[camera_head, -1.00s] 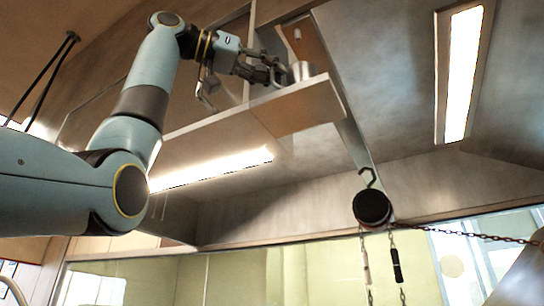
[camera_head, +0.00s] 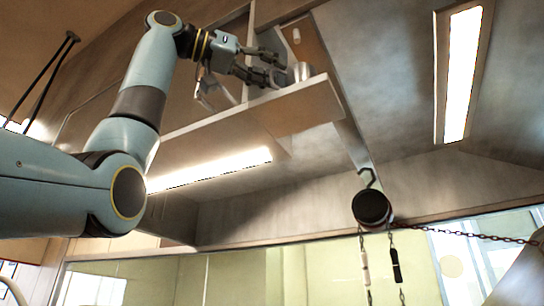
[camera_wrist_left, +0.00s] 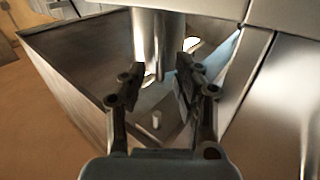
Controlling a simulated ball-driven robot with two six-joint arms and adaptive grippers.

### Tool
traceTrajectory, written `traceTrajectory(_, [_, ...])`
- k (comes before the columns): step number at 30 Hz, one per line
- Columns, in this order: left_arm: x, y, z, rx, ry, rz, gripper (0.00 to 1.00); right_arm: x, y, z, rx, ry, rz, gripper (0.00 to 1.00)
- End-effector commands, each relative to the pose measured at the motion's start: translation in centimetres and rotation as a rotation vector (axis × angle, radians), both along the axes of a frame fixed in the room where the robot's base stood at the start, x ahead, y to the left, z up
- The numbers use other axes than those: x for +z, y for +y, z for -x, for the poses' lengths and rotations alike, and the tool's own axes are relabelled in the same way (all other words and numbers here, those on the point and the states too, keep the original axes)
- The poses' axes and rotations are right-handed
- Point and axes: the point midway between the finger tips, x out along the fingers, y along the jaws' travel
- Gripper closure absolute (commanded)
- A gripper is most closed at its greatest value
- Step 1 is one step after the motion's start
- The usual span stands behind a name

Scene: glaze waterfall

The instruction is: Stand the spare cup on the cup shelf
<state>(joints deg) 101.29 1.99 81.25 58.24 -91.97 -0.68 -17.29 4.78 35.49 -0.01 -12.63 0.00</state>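The spare cup (camera_head: 301,71), a small silvery cup, stands upright on the right end of the cup shelf (camera_head: 300,108) in the head view. Its base is partly hidden by the shelf edge. My left gripper (camera_head: 282,68) is open just left of the cup, its two fingers spread apart. In the left wrist view the shiny cup (camera_wrist_left: 158,38) lies beyond the fingertips, and my left gripper (camera_wrist_left: 160,76) has a clear gap between its fingers. Contact with the cup cannot be made out. My right gripper is not in view.
A small pale peg (camera_head: 296,34) shows on the brown panel above the shelf. A dark round pulley (camera_head: 371,207) with a hook and chains hangs at lower right. A lit strip lamp (camera_head: 215,169) is under the shelf. Open room lies right of the shelf.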

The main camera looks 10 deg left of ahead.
Motion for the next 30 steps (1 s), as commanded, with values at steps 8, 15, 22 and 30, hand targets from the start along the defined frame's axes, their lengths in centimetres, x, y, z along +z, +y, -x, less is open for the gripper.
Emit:
traceTrajectory(8, [-0.5, 5.1, 3.2, 0.005, -0.002, 0.001, 0.68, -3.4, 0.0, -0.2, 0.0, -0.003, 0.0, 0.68])
traceTrajectory(15, [-0.3, 8.7, 5.7, 0.004, 0.0, 0.002, 0.68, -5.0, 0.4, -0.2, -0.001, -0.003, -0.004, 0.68])
traceTrajectory(22, [-0.1, 9.7, 6.4, 0.002, 0.001, 0.001, 0.68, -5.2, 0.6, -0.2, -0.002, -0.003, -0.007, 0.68])
traceTrajectory(30, [-0.1, 9.7, 6.4, 0.001, 0.001, 0.001, 0.68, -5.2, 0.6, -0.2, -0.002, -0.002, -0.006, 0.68])
